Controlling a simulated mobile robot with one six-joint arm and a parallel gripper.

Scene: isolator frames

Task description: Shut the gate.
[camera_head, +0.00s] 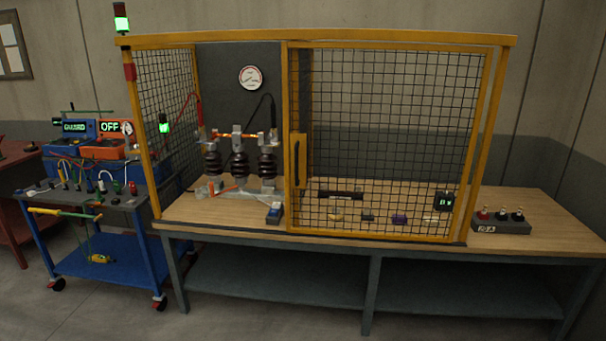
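The gate (390,140) looks like a yellow-framed black mesh panel at the front right of a yellow cage. A yellow handle plate (299,160) with a dark grip is on its left edge. The front of the cage to the left of this edge is open, with no mesh across it. I cannot tell whether a fixed panel lies behind the gate. My gripper is not in view.
Dark insulators (239,165) stand inside the open left part. A switch box (501,222) is on the bench at right. A blue trolley (100,255) stands at left.

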